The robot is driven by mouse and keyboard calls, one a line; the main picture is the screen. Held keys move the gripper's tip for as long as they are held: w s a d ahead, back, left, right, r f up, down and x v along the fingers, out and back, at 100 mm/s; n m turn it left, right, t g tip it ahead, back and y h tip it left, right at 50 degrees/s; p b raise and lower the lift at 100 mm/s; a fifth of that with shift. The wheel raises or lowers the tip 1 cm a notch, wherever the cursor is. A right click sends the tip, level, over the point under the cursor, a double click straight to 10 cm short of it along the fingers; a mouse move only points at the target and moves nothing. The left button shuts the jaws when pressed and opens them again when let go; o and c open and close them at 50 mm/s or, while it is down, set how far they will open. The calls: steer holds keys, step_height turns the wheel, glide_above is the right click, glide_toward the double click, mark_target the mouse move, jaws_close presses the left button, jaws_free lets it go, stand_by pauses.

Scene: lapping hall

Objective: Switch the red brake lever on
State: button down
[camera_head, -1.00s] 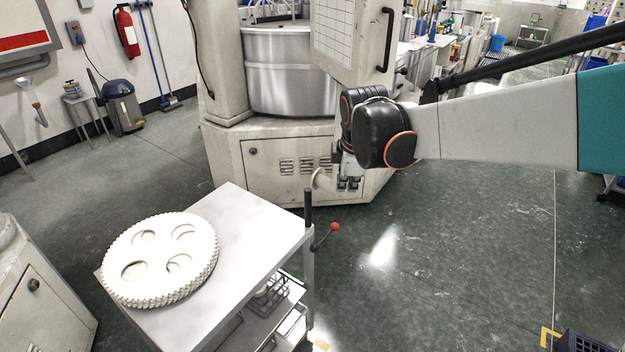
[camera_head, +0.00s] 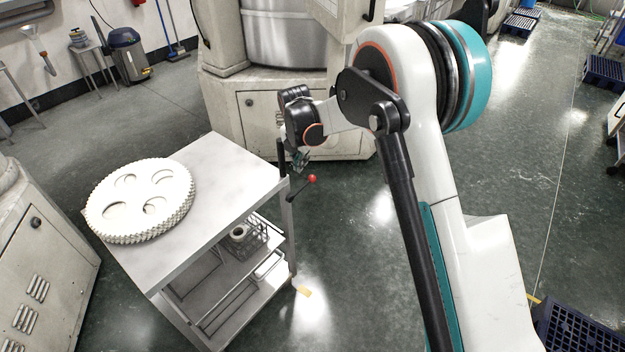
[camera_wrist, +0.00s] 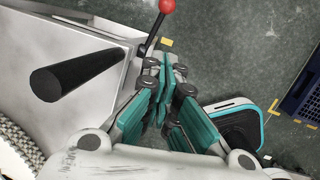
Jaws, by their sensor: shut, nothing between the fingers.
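The brake lever is a dark rod with a red ball (camera_head: 312,179) at its tip. It sticks out from the corner post of a trolley (camera_head: 225,188). In the wrist view the red ball (camera_wrist: 167,6) is at the top edge and its dark rod runs down to the trolley post. My gripper (camera_head: 298,165) is beside that corner, just above and left of the ball in the head view. In the wrist view its teal fingers (camera_wrist: 163,88) are shut and empty, close below the lever's base. I cannot tell whether they touch it.
A black upright handle (camera_wrist: 75,75) stands by the trolley's corner. White toothed discs (camera_head: 140,205) lie stacked on the trolley top, and a wire basket (camera_head: 245,236) is on its shelf. A large lapping machine (camera_head: 255,115) stands behind. The floor to the right is clear up to a dark blue pallet (camera_head: 580,325).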

steer(key=shift+f, duration=0.35)
steer(key=b, duration=0.5)
glide_above(303, 187)
steer(key=s, duration=0.2)
steer(key=s+f+x, duration=0.1)
steer(key=s+x, duration=0.1)
steer(key=x, duration=0.9)
steer(key=shift+w+d+f, duration=0.15)
steer(key=shift+w+d, duration=0.4)
steer(key=shift+d, duration=0.05)
